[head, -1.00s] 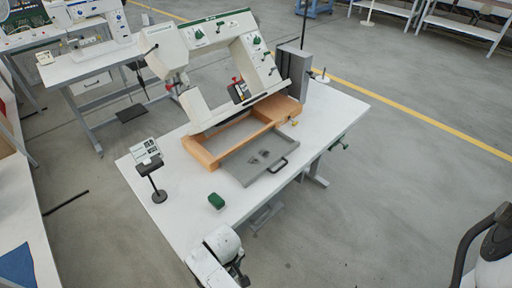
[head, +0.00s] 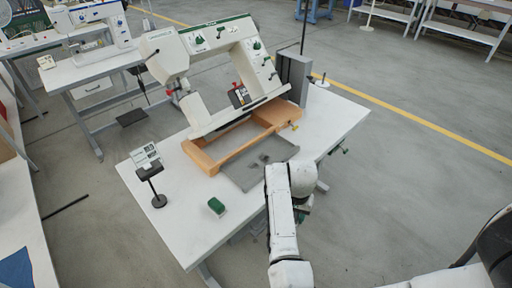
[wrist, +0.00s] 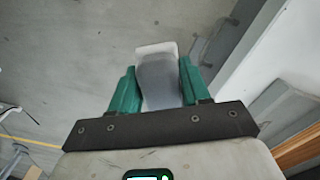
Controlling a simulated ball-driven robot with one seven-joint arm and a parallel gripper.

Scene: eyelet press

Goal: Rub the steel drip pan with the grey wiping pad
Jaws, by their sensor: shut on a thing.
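The steel drip pan (head: 240,176) lies on the white table in front of the orange wooden frame in the head view. Dark smudges (head: 264,158) show on it, and my arm hides its right front part and its handle. My gripper (wrist: 155,88) has green fingers, shut on the grey wiping pad (wrist: 158,80) in the wrist view, with floor behind the pad. In the head view my gripper (head: 304,208) is mostly hidden by my wrist, near the table's front edge to the right of the pan. Contact between pad and pan is not visible.
A green block (head: 216,206) lies on the table left of my arm. A black stand with a small sign (head: 146,158) stands at the left. The cream press (head: 205,85) rises behind the wooden frame (head: 208,163).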

